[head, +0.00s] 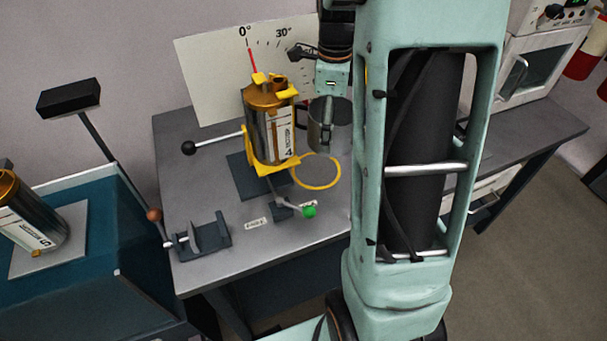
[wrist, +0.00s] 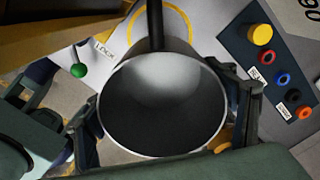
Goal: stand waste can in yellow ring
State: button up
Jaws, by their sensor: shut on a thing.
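The waste can (head: 341,116) is a grey metal cup with a dark, open mouth. It also fills the middle of the wrist view (wrist: 160,105). My gripper (head: 326,127) is shut on it, with fingers on both sides in the wrist view (wrist: 165,118). The can looks about upright and appears held above the table. The yellow ring (head: 318,186) lies flat on the grey table, below and slightly left of the can in the head view. Part of the ring shows behind the can in the wrist view (wrist: 186,18); the can hides the rest.
A gold-topped canister (head: 268,125) stands in a yellow holder just left of the ring. A green-knobbed lever (head: 309,211) is in front of the ring. A white dial board (head: 215,65) stands behind. A panel with coloured sockets (wrist: 272,65) is right in the wrist view.

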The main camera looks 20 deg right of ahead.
jog(key=shift+w+a+f+b, duration=0.15)
jog(key=shift+a+f+b, duration=0.05)
jog(key=shift+f, duration=0.2)
jog(key=shift+w+a+f+b, duration=0.15)
jog(key=shift+f+b, duration=0.05)
jog(key=shift+f, duration=0.15)
notch_tip(320, 180, down, 10)
jog(key=shift+b, duration=1)
jog(key=shift+f, duration=0.2)
jog(key=o, duration=1.2)
jog(key=shift+o, duration=0.2)
notch_tip(320, 180, up, 12)
jog(key=shift+r+p, duration=0.25)
jog(key=shift+p, duration=0.95)
jog(key=shift+w, duration=0.1)
